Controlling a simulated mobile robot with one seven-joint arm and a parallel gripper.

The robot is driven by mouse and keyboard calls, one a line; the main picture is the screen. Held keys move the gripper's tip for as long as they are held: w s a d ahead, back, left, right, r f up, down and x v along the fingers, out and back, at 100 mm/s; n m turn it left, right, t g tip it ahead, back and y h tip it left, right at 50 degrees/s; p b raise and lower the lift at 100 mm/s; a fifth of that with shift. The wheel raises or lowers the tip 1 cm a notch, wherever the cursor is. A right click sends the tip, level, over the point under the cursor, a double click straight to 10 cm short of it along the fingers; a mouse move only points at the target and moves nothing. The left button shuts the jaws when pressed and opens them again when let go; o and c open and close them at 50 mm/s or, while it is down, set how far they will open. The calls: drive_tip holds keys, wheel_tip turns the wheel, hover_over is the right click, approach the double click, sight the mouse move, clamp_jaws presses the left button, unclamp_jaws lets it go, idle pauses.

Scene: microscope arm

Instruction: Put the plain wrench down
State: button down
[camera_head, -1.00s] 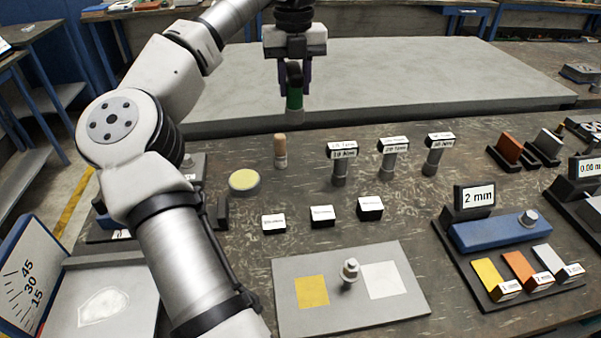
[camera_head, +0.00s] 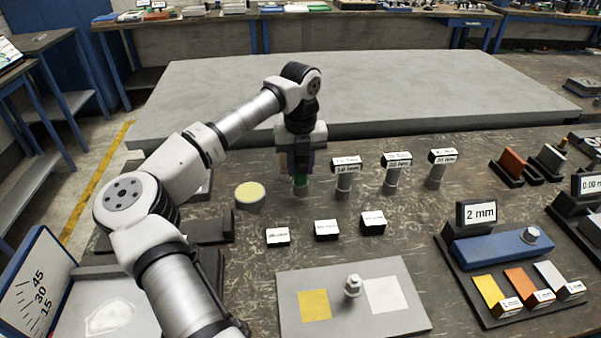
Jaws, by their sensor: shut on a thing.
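A tan-topped peg (camera_head: 282,162) shows partly at the left side of my gripper.
Labelled posts (camera_head: 344,178) stand close on the right. A yellow-topped round pad (camera_head: 250,195) is at the left, and small white-topped blocks (camera_head: 327,230) are in front. A grey plate (camera_head: 405,309) lies nearer. A large grey slab (camera_head: 420,90) is behind.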

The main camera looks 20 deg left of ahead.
wheel_tip(320, 180, down, 3)
drive_tip(key=shift+f, duration=0.1)
drive_tip(key=c, duration=1.1)
unclamp_jaws()
drive_tip(key=shift+o, duration=0.2)
wheel_tip(320, 180, up, 12)
drive_tip(key=shift+r+b, duration=0.1)
drive_tip(key=shift+b, duration=0.55)
